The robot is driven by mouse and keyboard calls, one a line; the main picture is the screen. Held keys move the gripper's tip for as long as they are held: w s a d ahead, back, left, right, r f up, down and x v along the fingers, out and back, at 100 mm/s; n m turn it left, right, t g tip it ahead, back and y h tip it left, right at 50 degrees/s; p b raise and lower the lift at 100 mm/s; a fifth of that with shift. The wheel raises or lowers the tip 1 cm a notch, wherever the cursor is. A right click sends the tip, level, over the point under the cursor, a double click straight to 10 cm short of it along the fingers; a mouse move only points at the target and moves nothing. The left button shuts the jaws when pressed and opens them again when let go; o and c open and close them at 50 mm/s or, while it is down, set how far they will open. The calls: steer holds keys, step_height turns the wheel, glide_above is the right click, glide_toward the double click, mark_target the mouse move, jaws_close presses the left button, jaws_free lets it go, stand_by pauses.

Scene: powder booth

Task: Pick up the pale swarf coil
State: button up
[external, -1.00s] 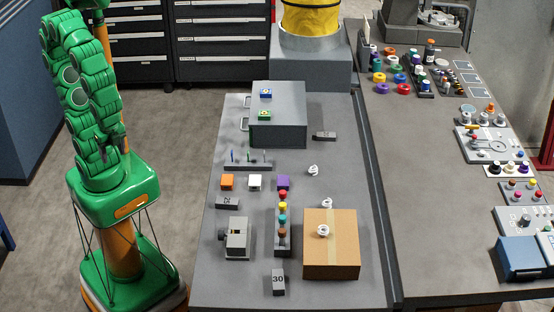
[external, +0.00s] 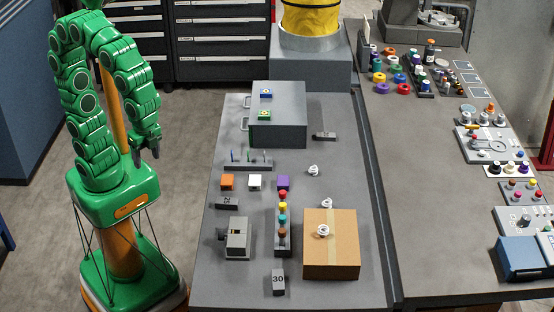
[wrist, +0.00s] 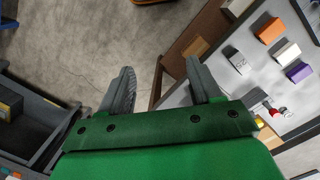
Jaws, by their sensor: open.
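Three whitish swarf coils show in the external view. One coil (external: 313,169) lies on the grey bench (external: 350,185), in front of the grey box. A second coil (external: 327,203) is at the back edge of the cardboard box; whether it touches the box I cannot tell. A third coil (external: 323,231) sits on top of the cardboard box (external: 345,258). All look similarly pale at this size. My gripper (external: 146,157) hangs left of the bench, well away from all three coils. In the wrist view my gripper (wrist: 160,68) is open and empty, above the floor. I make out no coil there.
A grey box (external: 278,130) stands at the bench's back. Orange (external: 227,182), white (external: 255,181) and purple (external: 283,181) blocks sit mid-bench, near a rack of coloured knobs (external: 283,235). A grey device (external: 237,238) stands front left. The bench's right strip is mostly clear.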

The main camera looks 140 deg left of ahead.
steer(key=w+a, duration=1.1)
steer(key=w, duration=0.2)
steer(key=n+t, duration=0.1)
steer(key=n, duration=0.2)
glide_above(312, 167)
step_height(312, 167, down, 16)
steer(key=shift+w+d+f, duration=0.1)
steer(key=shift+w+f, duration=0.05)
steer(key=shift+f, duration=0.05)
steer(key=shift+a+f, duration=0.3)
steer(key=shift+f, duration=0.05)
steer(key=shift+s+f, duration=0.15)
steer(key=shift+f, duration=1.7)
steer(key=shift+s+f, duration=0.1)
steer(key=shift+f, duration=1.75)
steer(key=c, duration=1.1)
steer(key=shift+r, duration=0.1)
